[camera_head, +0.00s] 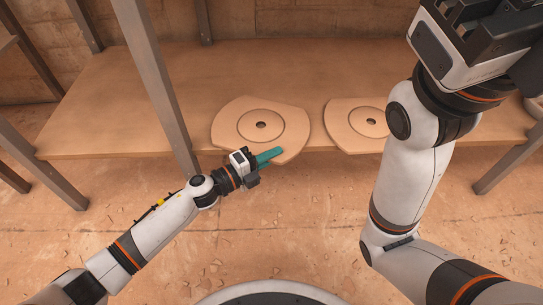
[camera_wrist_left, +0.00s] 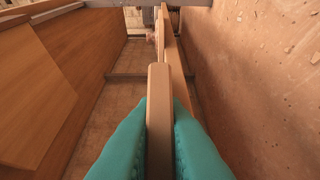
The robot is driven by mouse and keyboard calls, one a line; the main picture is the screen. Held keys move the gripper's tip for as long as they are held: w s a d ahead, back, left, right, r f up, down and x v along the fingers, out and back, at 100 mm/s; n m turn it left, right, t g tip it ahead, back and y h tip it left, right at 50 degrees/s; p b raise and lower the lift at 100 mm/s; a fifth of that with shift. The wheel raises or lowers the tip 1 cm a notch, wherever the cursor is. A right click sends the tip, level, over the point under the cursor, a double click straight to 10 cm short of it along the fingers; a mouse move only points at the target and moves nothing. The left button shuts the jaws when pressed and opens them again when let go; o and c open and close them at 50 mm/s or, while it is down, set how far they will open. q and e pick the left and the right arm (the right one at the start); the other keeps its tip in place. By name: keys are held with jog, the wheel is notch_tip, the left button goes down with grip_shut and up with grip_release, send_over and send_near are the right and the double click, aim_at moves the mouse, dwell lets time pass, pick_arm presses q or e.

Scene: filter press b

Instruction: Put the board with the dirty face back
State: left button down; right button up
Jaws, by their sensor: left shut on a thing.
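Two tan boards with rounded outlines show in the head view, each with a ring and a dark central hole. My left gripper (camera_head: 268,157) has its teal fingers on the front edge of the left board (camera_head: 232,127), whose front corner reaches past the shelf edge. In the left wrist view the teal fingers (camera_wrist_left: 160,140) are shut on both faces of this board, seen edge-on (camera_wrist_left: 159,95). I cannot tell whether it rests on the shelf. The right board (camera_head: 345,118) lies partly behind my right arm. No clear dirt shows on either upper face. My right gripper (camera_head: 490,25) is at the top right, fingertips not visible.
The wooden shelf (camera_head: 110,90) runs across the view, with grey metal posts (camera_head: 155,80) at its front. One post stands just left of the left board. The shelf is clear left of the boards. The floor (camera_head: 270,225) in front has scattered chips.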

pick_arm(q)
jog(key=c, duration=1.8)
grip_release()
jog(key=shift+f, duration=0.1)
jog(key=shift+c, duration=0.2)
jog(key=o, duration=0.4)
jog(key=shift+c, duration=0.2)
